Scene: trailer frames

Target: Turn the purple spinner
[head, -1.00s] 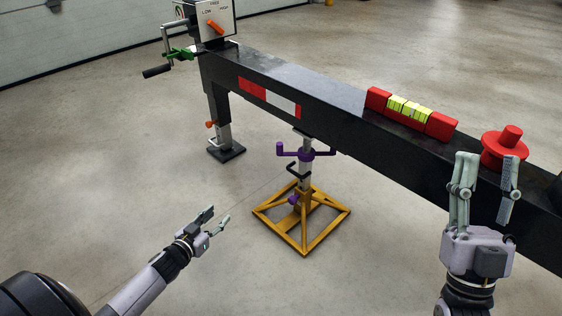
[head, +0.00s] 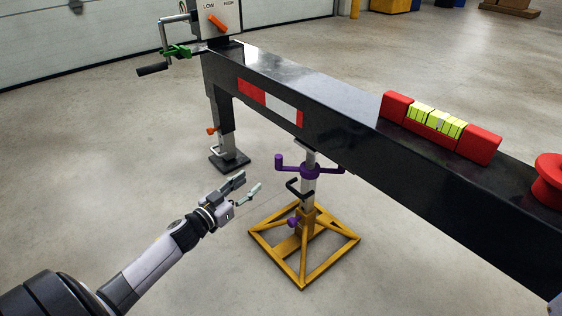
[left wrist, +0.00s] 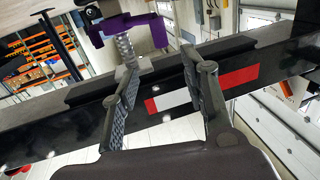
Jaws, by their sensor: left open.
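The purple spinner (head: 308,169) sits on the grey post of a jack, under the black beam, with an upright handle at its left end. My right gripper's fingers are out of view; only a grey sliver shows at the right edge of the head view.
The jack stands on a yellow frame base (head: 335,257) with a small purple knob (head: 292,222) and a black crank (head: 296,188). The black beam (head: 340,122) runs above, carrying a red level (head: 470,142) and a red flanged piece (head: 549,180). Floor at the front is clear.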

